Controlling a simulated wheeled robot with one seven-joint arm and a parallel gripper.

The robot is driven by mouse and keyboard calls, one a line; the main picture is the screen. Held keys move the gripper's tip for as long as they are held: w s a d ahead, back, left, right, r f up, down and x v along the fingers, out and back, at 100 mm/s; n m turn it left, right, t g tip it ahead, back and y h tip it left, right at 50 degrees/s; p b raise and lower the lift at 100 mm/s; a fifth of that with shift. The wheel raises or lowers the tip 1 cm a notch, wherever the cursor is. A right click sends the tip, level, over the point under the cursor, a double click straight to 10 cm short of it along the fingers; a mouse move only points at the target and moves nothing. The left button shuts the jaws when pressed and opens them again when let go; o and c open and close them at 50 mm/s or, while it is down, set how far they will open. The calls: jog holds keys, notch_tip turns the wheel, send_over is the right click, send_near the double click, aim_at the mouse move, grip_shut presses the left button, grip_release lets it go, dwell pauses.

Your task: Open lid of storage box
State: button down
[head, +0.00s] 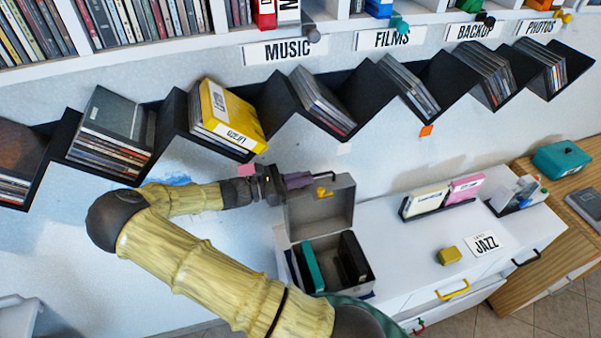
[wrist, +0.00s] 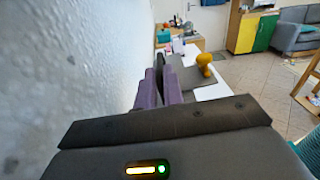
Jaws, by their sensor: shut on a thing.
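The grey storage box (head: 367,287) stands on the white cabinet, with its lid (head: 338,213) raised steeply at the back. Inside are a teal case (head: 313,266) and black cases or dividers (head: 352,258). A yellow latch (head: 322,192) sits on the lid; a yellow knob-like piece (wrist: 204,62) shows in the wrist view. My gripper (head: 309,178), with purple fingers, is shut on the lid's black handle (head: 325,174) near the lid's upper edge. In the wrist view the fingers (wrist: 162,90) hide most of the grip.
A zigzag black shelf (head: 280,108) with discs runs along the wall just behind and above my gripper. On the cabinet right of the box are a yellow block (head: 449,256), a JAZZ card (head: 484,244) and a rack of cases (head: 440,200). White top between them is clear.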

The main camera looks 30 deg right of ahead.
jog(key=c, duration=1.5)
grip_release()
jog(key=b+v, duration=0.5)
jog(key=v, duration=1.2)
jog(key=shift+a+b, duration=0.3)
jog(key=shift+b, duration=0.1)
jog(key=shift+s+r, duration=0.1)
